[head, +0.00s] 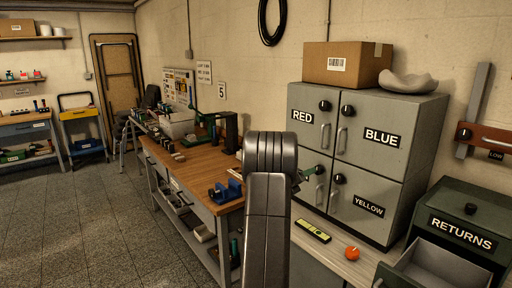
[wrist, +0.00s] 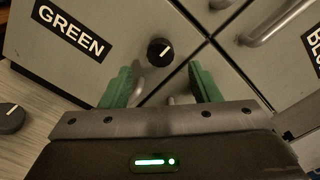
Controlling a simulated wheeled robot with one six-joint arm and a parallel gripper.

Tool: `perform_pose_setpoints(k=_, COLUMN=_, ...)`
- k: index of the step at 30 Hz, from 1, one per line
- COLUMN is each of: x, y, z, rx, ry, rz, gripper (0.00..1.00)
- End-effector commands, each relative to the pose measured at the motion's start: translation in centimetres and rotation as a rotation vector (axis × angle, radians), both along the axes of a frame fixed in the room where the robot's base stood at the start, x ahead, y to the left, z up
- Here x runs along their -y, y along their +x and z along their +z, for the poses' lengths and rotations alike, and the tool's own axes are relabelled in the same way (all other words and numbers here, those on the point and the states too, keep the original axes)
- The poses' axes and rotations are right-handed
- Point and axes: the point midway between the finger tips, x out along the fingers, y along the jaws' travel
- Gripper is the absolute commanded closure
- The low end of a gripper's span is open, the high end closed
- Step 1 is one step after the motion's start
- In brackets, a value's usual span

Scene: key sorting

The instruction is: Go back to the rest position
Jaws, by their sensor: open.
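My gripper (wrist: 162,86) is open, with its two green fingers apart and nothing seen held between them. It faces the front of the grey cabinet (head: 346,158), near the black knob (wrist: 160,51) of the door with the GREEN label (wrist: 70,31). In the head view my gripper shows only in part, as a green finger (head: 314,171) to the right of my arm. My arm hides the GREEN door there. The RED (head: 303,116), BLUE (head: 381,137) and YELLOW (head: 369,205) labels show, and these doors look shut. No key can be made out.
A cardboard box (head: 342,64) and a pale bowl (head: 408,81) sit on the cabinet. A yellow-green level (head: 313,231) and an orange ball (head: 352,253) lie on the counter in front. The RETURNS drawer (head: 440,270) stands open at right. A cluttered workbench (head: 190,168) is at left.

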Motion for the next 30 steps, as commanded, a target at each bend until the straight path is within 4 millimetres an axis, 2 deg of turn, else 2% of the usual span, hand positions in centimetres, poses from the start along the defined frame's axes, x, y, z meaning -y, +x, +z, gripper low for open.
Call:
perform_pose_setpoints(k=1, x=-1.0, y=-0.7, z=-0.1, rx=0.000, ry=0.000, rz=0.003, gripper=0.44)
perform_pose_setpoints(k=12, x=-6.8, y=-5.3, z=-0.1, rx=-0.002, ry=-0.001, rz=0.004, gripper=0.44)
perform_pose_setpoints(k=15, x=-4.5, y=-3.7, z=0.0, rx=-0.001, ry=-0.001, rz=-0.004, gripper=0.44)
perform_pose_setpoints(k=30, x=3.5, y=2.6, z=0.1, rx=0.000, ry=0.000, rz=-0.003, gripper=0.44)
